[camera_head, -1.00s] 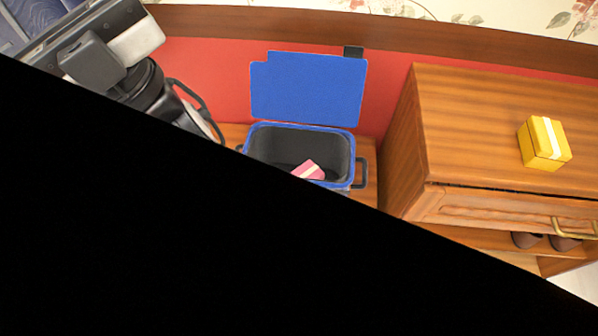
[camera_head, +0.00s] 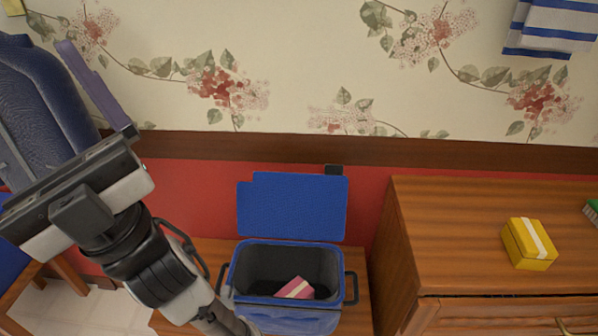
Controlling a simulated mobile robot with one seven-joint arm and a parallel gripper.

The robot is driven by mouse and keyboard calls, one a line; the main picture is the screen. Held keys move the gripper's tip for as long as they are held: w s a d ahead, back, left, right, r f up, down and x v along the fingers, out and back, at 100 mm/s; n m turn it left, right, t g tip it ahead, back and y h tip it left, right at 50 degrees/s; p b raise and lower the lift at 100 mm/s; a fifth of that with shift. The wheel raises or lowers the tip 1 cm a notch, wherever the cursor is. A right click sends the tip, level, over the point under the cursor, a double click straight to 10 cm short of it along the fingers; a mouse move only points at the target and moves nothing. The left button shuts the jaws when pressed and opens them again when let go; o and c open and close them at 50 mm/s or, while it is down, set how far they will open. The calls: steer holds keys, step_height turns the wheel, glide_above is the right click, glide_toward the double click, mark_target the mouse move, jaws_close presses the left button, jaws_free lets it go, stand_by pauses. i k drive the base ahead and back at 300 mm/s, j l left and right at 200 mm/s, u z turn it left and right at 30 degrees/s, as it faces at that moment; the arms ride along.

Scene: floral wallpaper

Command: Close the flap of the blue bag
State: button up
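The blue bag (camera_head: 300,317) stands open, with a dark grey inside and black side handles. Its blue flap (camera_head: 292,207) stands up behind the opening, in front of the red wall band. A pink box with a pale stripe (camera_head: 294,288) lies inside the bag. My gripper (camera_head: 75,195) is at the left, apart from the bag and flap.
The bag rests on a wooden surface (camera_head: 366,300). A wooden cabinet (camera_head: 450,240) stands close on the right, bearing a yellow box with a white stripe (camera_head: 528,244) and a partly seen green item (camera_head: 591,212). Dark blue furniture (camera_head: 40,110) is at the left.

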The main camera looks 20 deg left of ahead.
mark_target(274, 204)
steer(key=l+u, duration=0.35)
steer(key=k+l+u, duration=0.2)
steer(key=u, duration=0.15)
steer(key=k+l+u, duration=0.15)
steer(key=l+u, duration=0.2)
steer(key=i, duration=0.5)
